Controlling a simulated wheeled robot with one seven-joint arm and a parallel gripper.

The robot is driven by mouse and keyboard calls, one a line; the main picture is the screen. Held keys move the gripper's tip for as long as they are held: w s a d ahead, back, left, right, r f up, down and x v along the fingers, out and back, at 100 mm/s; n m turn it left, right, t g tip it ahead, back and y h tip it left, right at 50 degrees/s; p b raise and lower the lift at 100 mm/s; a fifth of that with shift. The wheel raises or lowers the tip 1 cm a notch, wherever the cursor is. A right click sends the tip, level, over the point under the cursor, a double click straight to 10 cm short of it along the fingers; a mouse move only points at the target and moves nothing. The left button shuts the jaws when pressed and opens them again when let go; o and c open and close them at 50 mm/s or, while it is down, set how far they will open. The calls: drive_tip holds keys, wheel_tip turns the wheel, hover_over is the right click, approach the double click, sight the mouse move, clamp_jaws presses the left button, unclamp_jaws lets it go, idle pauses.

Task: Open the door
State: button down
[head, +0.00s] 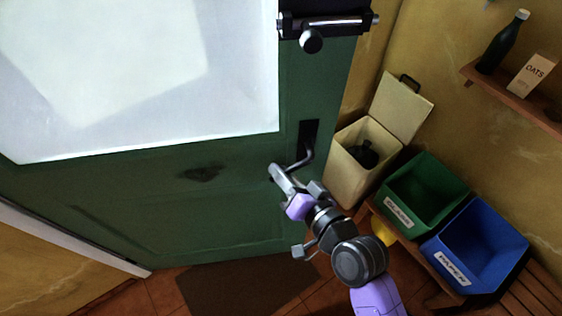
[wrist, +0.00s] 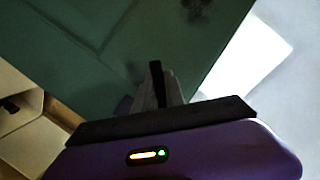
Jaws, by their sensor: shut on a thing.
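The green door (head: 235,205) with a large pale pane fills the left and middle of the head view. It also fills much of the wrist view (wrist: 75,40). Its lever handle (head: 303,160) comes out of a black plate near the door's right edge and slants down to the left. My gripper (head: 281,178) is at the lever's free end, with its fingers shut on the handle. In the wrist view the fingers (wrist: 160,88) are close together against the green door; they hide most of the handle there. I cannot tell whether the door is ajar.
A dark bolt with a silver rod (head: 345,21) is on the door's upper right. An open cream bin (head: 350,178), a green bin (head: 425,208) and a blue bin (head: 480,250) stand at right. A shelf (head: 515,95) holds a bottle and oats box. A brown mat (head: 235,290) lies below.

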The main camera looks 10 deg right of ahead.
drive_tip(key=shift+f, duration=0.1)
drive_tip(key=c, duration=1.4)
unclamp_jaws()
drive_tip(key=shift+w, duration=0.1)
drive_tip(key=b+v, duration=0.1)
drive_tip(key=v, duration=0.7)
drive_tip(key=shift+b, duration=0.4)
